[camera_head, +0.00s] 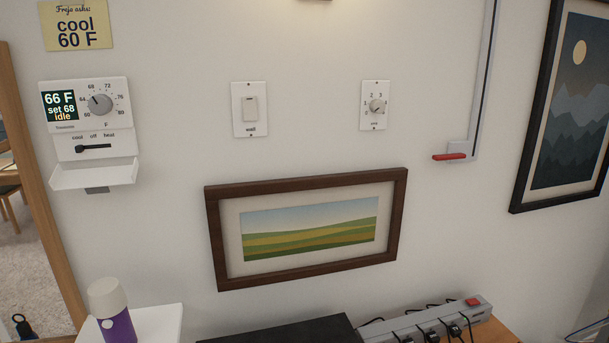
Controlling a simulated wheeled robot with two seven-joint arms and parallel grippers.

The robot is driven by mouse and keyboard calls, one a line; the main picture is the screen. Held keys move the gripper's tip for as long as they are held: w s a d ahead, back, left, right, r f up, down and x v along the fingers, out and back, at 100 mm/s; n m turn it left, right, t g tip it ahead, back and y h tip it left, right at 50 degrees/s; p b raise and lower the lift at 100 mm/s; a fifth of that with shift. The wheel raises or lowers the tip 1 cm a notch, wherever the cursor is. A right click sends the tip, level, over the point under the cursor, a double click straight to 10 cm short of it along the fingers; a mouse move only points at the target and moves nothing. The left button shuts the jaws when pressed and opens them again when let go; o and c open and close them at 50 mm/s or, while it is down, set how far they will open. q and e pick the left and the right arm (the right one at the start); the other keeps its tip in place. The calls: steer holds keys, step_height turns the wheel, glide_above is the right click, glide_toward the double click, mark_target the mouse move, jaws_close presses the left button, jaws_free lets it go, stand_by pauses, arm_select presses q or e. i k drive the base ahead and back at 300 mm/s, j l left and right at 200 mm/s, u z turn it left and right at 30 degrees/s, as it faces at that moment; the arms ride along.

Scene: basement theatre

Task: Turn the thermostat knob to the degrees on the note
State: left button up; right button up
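The yellow note (76,27) on the wall at the upper left reads "Freja asks: cool 60 F". Below it is the white thermostat (92,120). Its display (61,106) reads "66 F, set 68, idle". The round grey thermostat knob (101,104) sits in a dial marked from 60 to 80. Its pointer seems to point up and left, towards 68. A black slider (93,148) lies under the words cool, off and heat; its thicker end seems to be at the left, by cool. A white flap (94,175) hangs open below. Neither gripper is in view.
A switch (250,109) and a small numbered dial (376,106) are on the wall to the right. A framed landscape (306,228) hangs below them. A power strip (430,325) lies at the lower right.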

mark_target(99, 104)
steer(key=u, duration=1.3)
